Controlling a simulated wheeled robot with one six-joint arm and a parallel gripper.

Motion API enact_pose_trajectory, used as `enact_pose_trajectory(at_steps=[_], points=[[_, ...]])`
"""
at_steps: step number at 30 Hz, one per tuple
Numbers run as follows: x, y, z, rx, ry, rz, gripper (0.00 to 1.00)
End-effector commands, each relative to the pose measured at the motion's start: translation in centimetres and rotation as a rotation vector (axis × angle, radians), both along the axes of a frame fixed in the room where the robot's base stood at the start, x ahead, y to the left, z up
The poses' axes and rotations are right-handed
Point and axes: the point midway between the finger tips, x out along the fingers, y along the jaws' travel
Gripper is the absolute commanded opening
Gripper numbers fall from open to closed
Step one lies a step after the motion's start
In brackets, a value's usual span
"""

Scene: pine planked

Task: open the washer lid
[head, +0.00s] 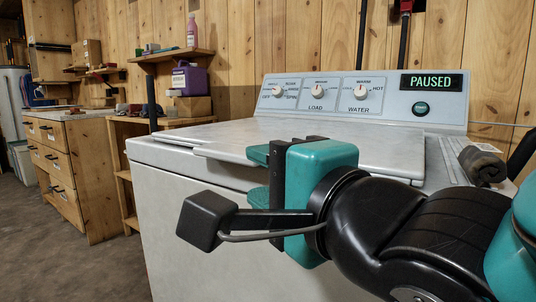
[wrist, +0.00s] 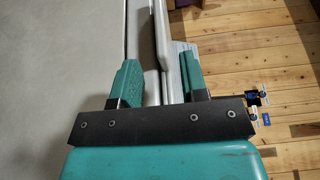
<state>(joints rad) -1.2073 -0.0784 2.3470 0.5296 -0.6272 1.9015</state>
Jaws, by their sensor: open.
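The white washer (head: 175,205) stands in front of me with its lid (head: 392,150) lying flat and closed. Its panel display (head: 432,83) reads PAUSED. My gripper (head: 257,177) has teal fingers spread apart, one above the other, at the lid's front edge. In the wrist view my gripper (wrist: 160,82) is also open, with a pale rounded edge, seemingly the lid's (wrist: 162,35), running between its fingers. I cannot tell whether either finger touches the lid. My arm hides the washer's front right part.
A round green button (head: 421,108) sits below the display. A wooden bench (head: 172,123) and drawer cabinet (head: 70,170) stand to the left. Open floor (head: 60,265) lies at the left front.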

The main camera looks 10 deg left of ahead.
Motion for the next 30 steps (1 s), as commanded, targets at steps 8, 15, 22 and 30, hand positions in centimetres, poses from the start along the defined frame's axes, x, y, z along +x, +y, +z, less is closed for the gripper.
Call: enact_pose_trajectory(at_steps=[8,15,22,30], points=[[4.2,4.1,-0.1,-0.001,0.001,-0.001,0.4],[5.8,5.8,0.0,-0.001,-0.001,0.0,0.4],[5.9,6.0,0.0,-0.001,0.0,0.001,0.4],[5.9,6.0,0.0,-0.001,0.0,0.001,0.0]])
